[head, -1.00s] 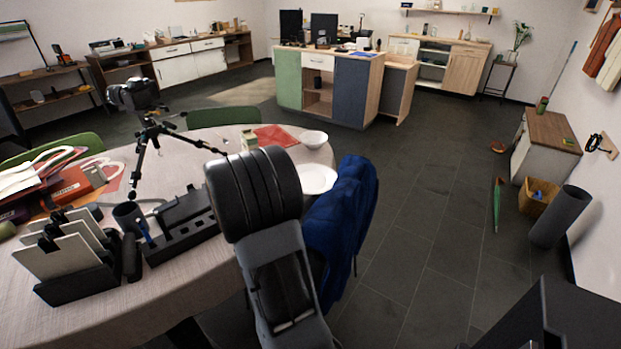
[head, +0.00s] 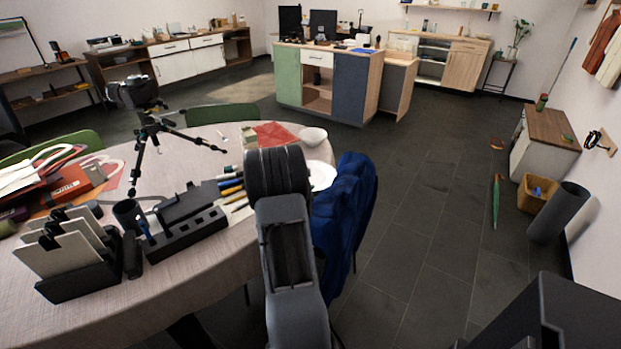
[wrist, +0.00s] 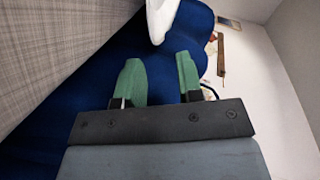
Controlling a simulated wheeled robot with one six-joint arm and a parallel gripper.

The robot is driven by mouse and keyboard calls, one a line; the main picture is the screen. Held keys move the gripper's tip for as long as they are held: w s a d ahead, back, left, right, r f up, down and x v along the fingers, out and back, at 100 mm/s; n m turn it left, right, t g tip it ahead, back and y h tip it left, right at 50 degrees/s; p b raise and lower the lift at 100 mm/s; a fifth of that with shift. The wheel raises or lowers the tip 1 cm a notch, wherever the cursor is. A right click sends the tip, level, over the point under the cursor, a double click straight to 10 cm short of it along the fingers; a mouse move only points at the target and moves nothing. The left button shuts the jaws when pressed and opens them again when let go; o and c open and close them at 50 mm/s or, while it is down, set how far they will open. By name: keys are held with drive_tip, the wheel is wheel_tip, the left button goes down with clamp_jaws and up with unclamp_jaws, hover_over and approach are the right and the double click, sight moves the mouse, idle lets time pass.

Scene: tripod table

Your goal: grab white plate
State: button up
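The white plate (head: 323,174) lies at the right edge of the round table, next to a blue jacket. My arm hides its left part in the head view. In the wrist view a white rim, likely the plate (wrist: 162,18), shows at the top, past the fingertips. My gripper (wrist: 159,77) has green fingers spread apart with nothing between them; blue cloth is behind. The gripper is apart from the white rim. In the head view the fingers are hidden behind my arm.
The blue jacket (head: 345,215) hangs by the table's right edge. A white bowl (head: 313,136) stands behind the plate. Pens (head: 232,188), a black organiser (head: 185,228) and a camera on a tripod (head: 145,120) are to the left.

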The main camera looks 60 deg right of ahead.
sight(317, 189)
drive_tip(key=shift+f+x, duration=0.15)
drive_tip(key=shift+x, duration=1.1)
drive_tip(key=shift+f+x, duration=0.1)
drive_tip(key=shift+x, duration=1.2)
drive_tip(key=shift+w+a, duration=0.1)
drive_tip(key=shift+a, duration=0.05)
drive_tip(key=shift+c, duration=0.5)
clamp_jaws()
drive_tip(key=shift+r, duration=0.1)
